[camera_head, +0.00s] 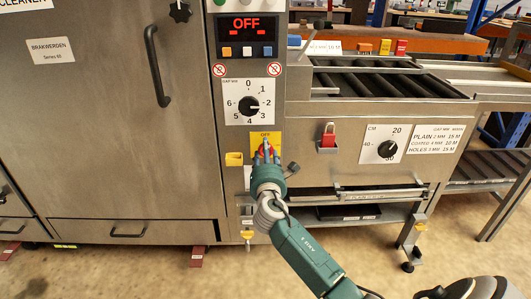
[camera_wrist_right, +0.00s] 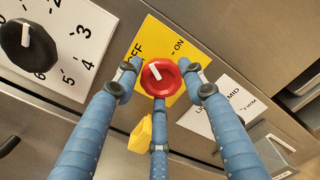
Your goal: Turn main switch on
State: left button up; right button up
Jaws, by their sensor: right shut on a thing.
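The main switch is a red round knob (camera_wrist_right: 160,77) on a yellow plate (camera_wrist_right: 166,50) marked OFF and ON; the plate also shows in the head view (camera_head: 265,137). The white mark on the knob points toward the OFF side. My right gripper (camera_head: 266,154) is at the plate, its blue fingers (camera_wrist_right: 160,80) closed around the knob from both sides and below. In the head view the fingers mostly hide the knob. The display (camera_head: 246,27) above reads OFF in red. My left gripper is not in view.
A numbered black dial (camera_head: 249,106) is above the switch. Another dial (camera_head: 387,149) is further right. A roller conveyor (camera_head: 370,84) runs at the upper right.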

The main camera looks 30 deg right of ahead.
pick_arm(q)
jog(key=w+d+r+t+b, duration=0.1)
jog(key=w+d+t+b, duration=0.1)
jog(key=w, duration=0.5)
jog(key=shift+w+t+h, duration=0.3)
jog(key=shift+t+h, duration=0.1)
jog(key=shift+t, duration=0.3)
pick_arm(e)
jog(key=shift+s+d+m, duration=0.1)
jog(key=shift+d+m, duration=0.1)
jog(key=shift+m, duration=2.95)
jog(key=shift+s+d+m, duration=0.1)
jog(key=shift+d+m, duration=0.1)
jog(key=shift+m, duration=2.95)
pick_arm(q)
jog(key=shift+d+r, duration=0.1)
